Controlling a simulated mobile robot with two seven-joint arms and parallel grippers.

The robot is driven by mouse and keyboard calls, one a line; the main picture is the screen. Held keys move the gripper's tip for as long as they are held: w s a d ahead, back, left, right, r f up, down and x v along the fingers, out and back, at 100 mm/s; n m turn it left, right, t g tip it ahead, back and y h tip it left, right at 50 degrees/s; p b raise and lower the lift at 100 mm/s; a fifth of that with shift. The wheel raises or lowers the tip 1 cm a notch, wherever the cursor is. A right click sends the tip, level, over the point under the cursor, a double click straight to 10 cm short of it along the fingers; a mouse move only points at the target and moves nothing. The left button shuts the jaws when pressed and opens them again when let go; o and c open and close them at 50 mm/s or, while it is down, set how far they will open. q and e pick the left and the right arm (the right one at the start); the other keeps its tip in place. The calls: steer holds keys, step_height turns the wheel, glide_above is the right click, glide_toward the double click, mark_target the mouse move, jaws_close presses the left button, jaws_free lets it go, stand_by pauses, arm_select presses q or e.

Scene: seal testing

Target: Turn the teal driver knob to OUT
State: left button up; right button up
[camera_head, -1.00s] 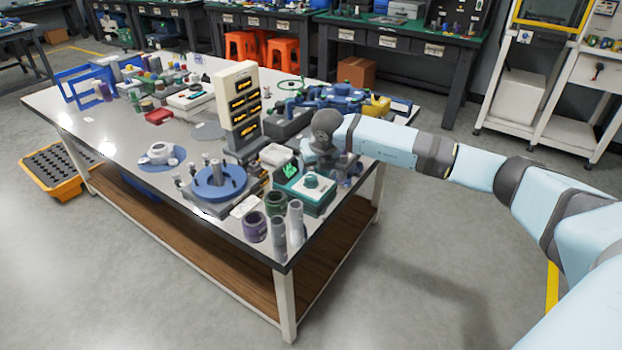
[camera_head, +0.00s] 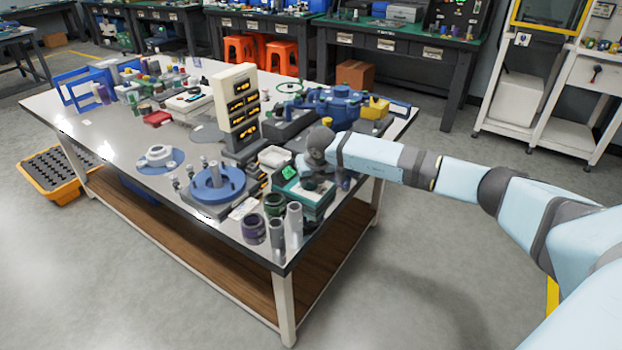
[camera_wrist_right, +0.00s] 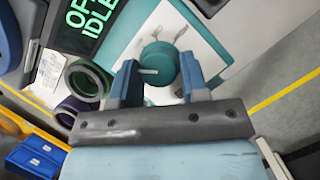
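The teal driver knob (camera_wrist_right: 158,62) shows in the right wrist view, on the pale top of a teal-edged box (camera_wrist_right: 205,40). A white pointer line on it points left in that view. A black display (camera_wrist_right: 88,22) beside it shows green text, partly cut off, with "IDLE" readable. In the head view the teal box (camera_head: 312,208) stands at the table's near right corner, and my arm hides the knob. My right gripper (camera_wrist_right: 159,72) is over the box, its two blue fingers apart on either side of the knob. Contact cannot be told. My left gripper is not in view.
Green (camera_head: 275,205) and purple (camera_head: 254,228) cups and grey tubes (camera_head: 295,222) stand close beside the box. A blue round fixture (camera_head: 217,185) is further left. A tall panel with amber displays (camera_head: 238,110) stands behind. Clear floor lies right of the table.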

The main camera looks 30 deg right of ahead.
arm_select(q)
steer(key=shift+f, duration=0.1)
arm_select(e)
steer(key=shift+n, duration=0.4)
steer(key=shift+n+y, duration=0.4)
steer(key=shift+n, duration=0.2)
steer(key=n+y, duration=0.1)
steer(key=n, duration=0.2)
steer(key=shift+b, duration=0.4)
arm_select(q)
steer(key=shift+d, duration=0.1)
arm_select(e)
steer(key=shift+d+n+g+y, duration=0.1)
steer(key=shift+n+g+y, duration=0.35)
steer(key=shift+n, duration=1.05)
steer(key=shift+y, duration=0.25)
steer(key=shift+f, duration=0.1)
steer(key=o, duration=0.9)
